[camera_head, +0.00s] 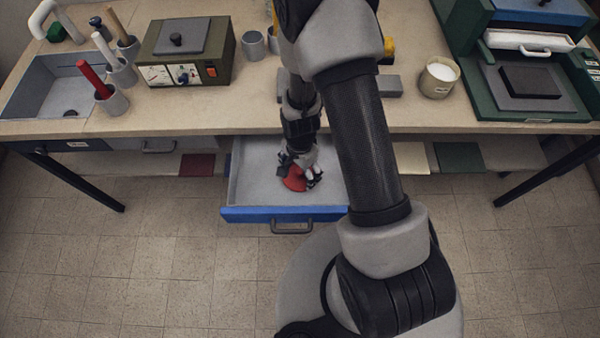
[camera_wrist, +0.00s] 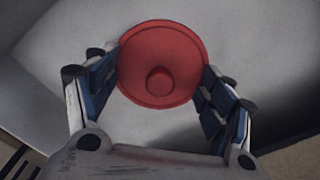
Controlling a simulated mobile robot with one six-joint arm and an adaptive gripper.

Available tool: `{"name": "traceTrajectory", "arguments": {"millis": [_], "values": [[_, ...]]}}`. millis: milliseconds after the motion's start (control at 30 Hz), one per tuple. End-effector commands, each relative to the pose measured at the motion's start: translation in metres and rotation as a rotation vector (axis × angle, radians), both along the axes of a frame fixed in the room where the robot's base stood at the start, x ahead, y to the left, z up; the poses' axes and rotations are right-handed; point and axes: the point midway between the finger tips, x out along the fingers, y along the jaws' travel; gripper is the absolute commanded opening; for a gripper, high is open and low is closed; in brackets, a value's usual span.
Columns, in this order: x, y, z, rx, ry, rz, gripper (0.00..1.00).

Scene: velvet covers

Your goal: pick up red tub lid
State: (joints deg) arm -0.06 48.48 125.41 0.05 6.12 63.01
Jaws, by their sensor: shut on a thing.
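The red tub lid (camera_head: 294,180) is a round disc with a small knob. In the head view it is inside the open blue-fronted drawer (camera_head: 240,170), partly hidden by my gripper (camera_head: 299,176). In the wrist view the lid (camera_wrist: 160,45) sits between my two fingers, with its knob facing the camera. My gripper (camera_wrist: 160,82) is shut on the lid, with a finger against each side of its rim. I cannot tell whether the lid touches the drawer floor. Nothing else shows in the drawer, though my arm hides its right side.
The table edge (camera_head: 180,128) overhangs the drawer behind my gripper. On the tabletop are a sink (camera_head: 30,88), a green box with dials (camera_head: 185,60), a cup of white stuff (camera_head: 438,78) and a green press (camera_head: 520,90). The tiled floor (camera_head: 150,260) in front is clear.

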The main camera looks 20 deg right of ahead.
Motion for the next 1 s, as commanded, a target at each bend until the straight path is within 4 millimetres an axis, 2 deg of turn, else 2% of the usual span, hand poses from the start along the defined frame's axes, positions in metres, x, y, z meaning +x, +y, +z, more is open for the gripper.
{"name": "traceTrajectory", "arguments": {"millis": [367, 933, 967, 1000], "values": [[-0.0001, 0.0000, -0.0004, 0.000, 0.000, 0.000, 0.46], [-0.0012, 0.0002, 0.0017, 0.000, 0.002, 0.000, 0.42], [-0.0011, 0.0001, 0.0037, 0.000, 0.002, 0.000, 0.37], [-0.0007, 0.0002, 0.0072, 0.000, 0.001, 0.000, 0.26]]}}
